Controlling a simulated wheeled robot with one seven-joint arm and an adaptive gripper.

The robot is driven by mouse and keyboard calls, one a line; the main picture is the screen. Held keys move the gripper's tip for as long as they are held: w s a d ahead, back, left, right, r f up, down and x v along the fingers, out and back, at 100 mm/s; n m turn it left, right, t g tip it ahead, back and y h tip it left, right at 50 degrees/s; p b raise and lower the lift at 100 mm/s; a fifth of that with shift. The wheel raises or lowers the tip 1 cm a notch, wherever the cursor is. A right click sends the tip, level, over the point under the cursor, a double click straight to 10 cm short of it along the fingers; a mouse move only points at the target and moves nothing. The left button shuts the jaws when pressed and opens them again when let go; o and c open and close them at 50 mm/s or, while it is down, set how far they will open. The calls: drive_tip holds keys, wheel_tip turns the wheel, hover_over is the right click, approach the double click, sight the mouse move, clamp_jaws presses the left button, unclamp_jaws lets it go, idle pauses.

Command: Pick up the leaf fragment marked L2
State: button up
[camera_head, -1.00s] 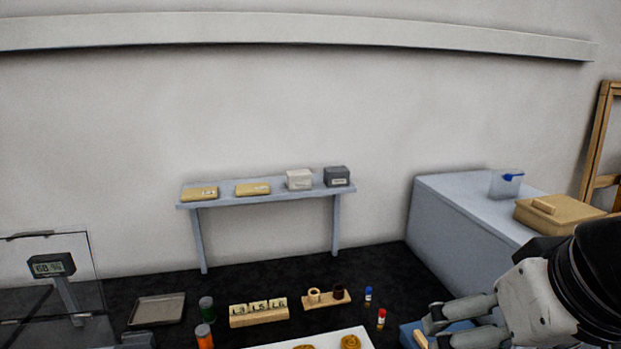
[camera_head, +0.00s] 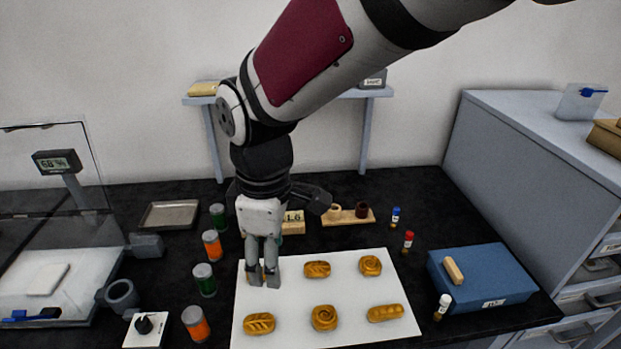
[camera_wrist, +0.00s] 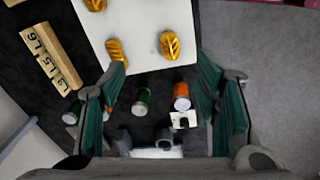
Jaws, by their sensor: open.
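Several small gold fragments lie in two rows on a white board (camera_head: 290,296). I can read no L2 mark on any of them. My gripper (camera_head: 262,284) points down at the back-left fragment (camera_head: 250,274), which its fingers partly hide. A leaf-like, veined fragment (camera_head: 259,324) lies in front of it at the front left. In the wrist view my gripper (camera_wrist: 163,70) is open with nothing held. There the back-left fragment (camera_wrist: 116,50) is beside the left fingertip, and the veined fragment (camera_wrist: 170,45) lies beyond the fingertips, nearer the right one.
Orange and green jars (camera_head: 204,280) stand left of the board. A block stand (camera_head: 293,227), partly hidden by my arm, is behind it. A blue box (camera_head: 480,277) and small vials (camera_head: 408,241) are to the right. A glass-sided balance (camera_head: 60,235) stands far left.

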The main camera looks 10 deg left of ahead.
drive_tip(key=s+a+f+n, duration=0.1)
drive_tip(key=a+f+n, duration=0.1)
drive_tip(key=a+f, duration=0.25)
hover_over(259, 320)
drive_tip(key=f, duration=0.7)
drive_tip(key=shift+a+f+b, duration=0.25)
drive_tip(key=shift+f+b, duration=0.15)
drive_tip(key=shift+d+f, duration=0.2)
drive_tip(key=shift+f, duration=2.8)
drive_tip(key=c, duration=1)
